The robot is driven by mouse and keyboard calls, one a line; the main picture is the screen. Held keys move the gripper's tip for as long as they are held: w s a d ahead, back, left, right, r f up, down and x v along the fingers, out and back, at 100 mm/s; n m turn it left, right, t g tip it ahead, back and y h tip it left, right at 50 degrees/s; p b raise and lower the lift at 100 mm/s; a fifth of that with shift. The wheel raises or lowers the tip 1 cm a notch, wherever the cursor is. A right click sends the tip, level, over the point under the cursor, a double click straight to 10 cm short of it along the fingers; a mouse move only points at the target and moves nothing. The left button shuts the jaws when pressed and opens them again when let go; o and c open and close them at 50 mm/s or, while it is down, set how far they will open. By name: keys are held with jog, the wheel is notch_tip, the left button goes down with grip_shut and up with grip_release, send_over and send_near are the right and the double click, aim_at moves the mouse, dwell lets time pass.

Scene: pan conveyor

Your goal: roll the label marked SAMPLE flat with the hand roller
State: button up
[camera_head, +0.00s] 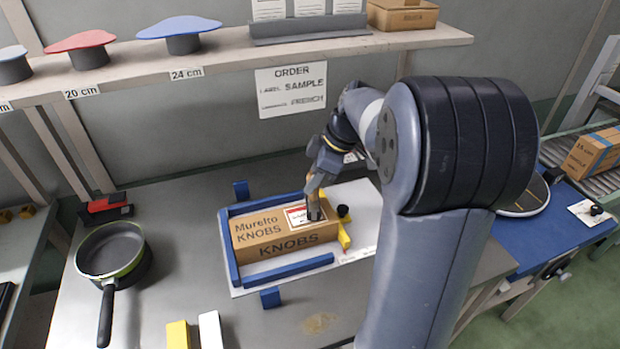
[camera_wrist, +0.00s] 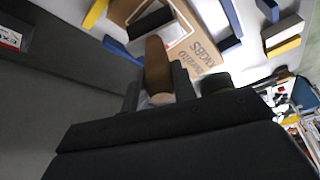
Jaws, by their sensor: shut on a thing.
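A cardboard box printed "Muretto KNOBS" (camera_head: 270,240) lies inside a blue corner frame on a white board. A white label with a red band (camera_head: 297,214) is on the right part of the box's top; its print is too small to read. My gripper (camera_head: 315,184) is shut on the brown handle of the hand roller, above the box. The roller's black drum (camera_head: 315,211) is at the label's right part and partly covers it. In the wrist view the brown handle (camera_wrist: 157,62) stands between my fingers, with the black drum (camera_wrist: 151,20) over the label. Exact contact is unclear.
The blue frame (camera_head: 290,269) borders the box, with a yellow clamp (camera_head: 344,234) at its right. A pan (camera_head: 110,252) stands at left. Yellow (camera_head: 178,335) and white (camera_head: 210,330) blocks lie in front. An order sheet (camera_head: 292,90) reads SAMPLE, FRENCH.

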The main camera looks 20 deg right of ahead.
jog(key=shift+a, duration=0.1)
jog(key=shift+a, duration=1.1)
jog(key=shift+a, duration=0.1)
jog(key=shift+a+b, duration=0.3)
jog(key=shift+a, duration=0.8)
jog(key=shift+r, duration=0.15)
notch_tip(320, 180, up, 7)
jog(key=p, duration=0.5)
jog(key=shift+s, duration=0.1)
